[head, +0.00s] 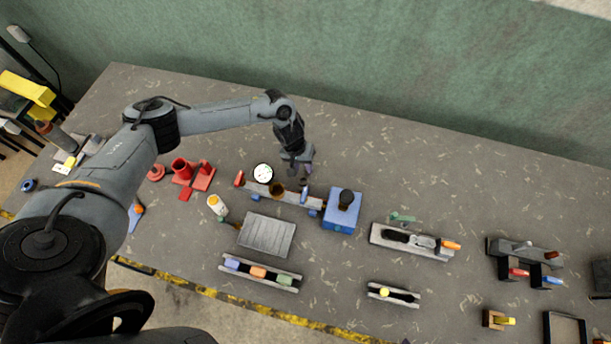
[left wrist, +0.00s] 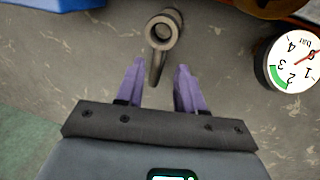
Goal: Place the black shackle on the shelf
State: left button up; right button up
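My left gripper (head: 302,175) hangs low over the table behind the long narrow grey holder (head: 262,188). In the left wrist view its two purple fingers (left wrist: 158,88) are open. A dark grey metal piece with a round eye and a tapered shank (left wrist: 163,30) lies ahead, its shank end between the fingertips, with gaps on both sides. I cannot tell for sure whether it is the black shackle. Another black piece (head: 395,236) lies in a grey tray (head: 415,246) at the right. I cannot make out which thing is the shelf. My right gripper is not in view.
A white round gauge (head: 263,172) stands left of the gripper; it also shows in the left wrist view (left wrist: 291,60). A blue box (head: 341,212) with a dark knob stands to the right. Red parts (head: 182,170) stand left. The table behind the gripper is clear.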

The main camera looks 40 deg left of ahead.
aim_at(306, 171)
pick_arm(q)
jog(key=shift+w+d+f, duration=0.15)
jog(key=shift+d+f, duration=0.1)
jog(key=shift+f, duration=0.35)
jog(key=shift+w+d+f, duration=0.1)
jog(key=shift+d+f, duration=0.1)
jog(key=shift+f, duration=0.35)
jog(key=shift+d+f, duration=0.1)
jog(key=shift+f, duration=0.55)
grip_shut()
